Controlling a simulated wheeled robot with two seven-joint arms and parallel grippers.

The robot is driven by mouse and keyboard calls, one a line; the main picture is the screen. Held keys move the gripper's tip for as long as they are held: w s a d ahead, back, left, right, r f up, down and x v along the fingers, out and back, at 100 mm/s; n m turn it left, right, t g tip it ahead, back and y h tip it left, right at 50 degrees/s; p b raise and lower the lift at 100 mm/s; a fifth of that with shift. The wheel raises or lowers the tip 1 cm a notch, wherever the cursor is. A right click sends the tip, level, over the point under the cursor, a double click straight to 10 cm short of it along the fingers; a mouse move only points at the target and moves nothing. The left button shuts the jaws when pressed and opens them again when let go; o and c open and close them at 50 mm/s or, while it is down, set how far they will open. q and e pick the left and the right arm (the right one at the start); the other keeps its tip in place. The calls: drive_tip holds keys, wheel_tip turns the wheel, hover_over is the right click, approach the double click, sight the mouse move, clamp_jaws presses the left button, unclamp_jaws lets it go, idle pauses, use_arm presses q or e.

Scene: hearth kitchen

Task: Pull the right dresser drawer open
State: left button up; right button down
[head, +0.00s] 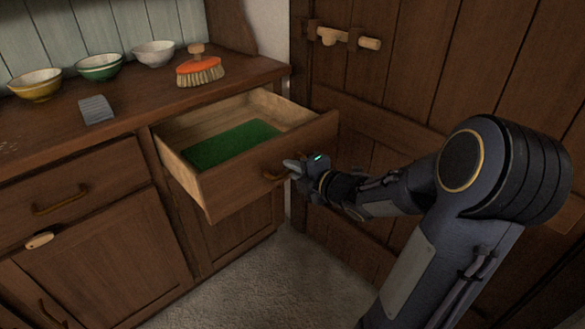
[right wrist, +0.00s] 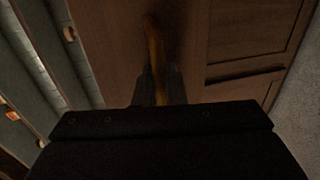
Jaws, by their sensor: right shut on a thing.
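The right dresser drawer (head: 262,165) stands pulled out of the dresser (head: 235,80) in the head view, with its light wooden inside and a green lining (head: 232,145) showing. My right gripper (head: 292,168) is at the drawer's front, shut on its curved handle (head: 272,175). In the right wrist view the handle (right wrist: 154,45) runs between the two fingers (right wrist: 155,85). My left gripper is not in view.
Bowls (head: 100,67), an orange brush (head: 200,68) and a grey object (head: 96,108) are on the dresser top. The shut left drawer (head: 75,185) is beside the open one. A wooden door (head: 400,80) stands close behind my right arm. Bare carpet (head: 250,285) lies below.

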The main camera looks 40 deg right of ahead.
drive_tip(key=c, duration=1.6)
unclamp_jaws()
drive_tip(key=shift+c, duration=0.2)
drive_tip(key=p+v, duration=0.2)
drive_tip(key=v, duration=0.5)
drive_tip(key=shift+s, duration=0.4)
drive_tip(key=shift+d+r, duration=0.1)
drive_tip(key=shift+r, duration=0.1)
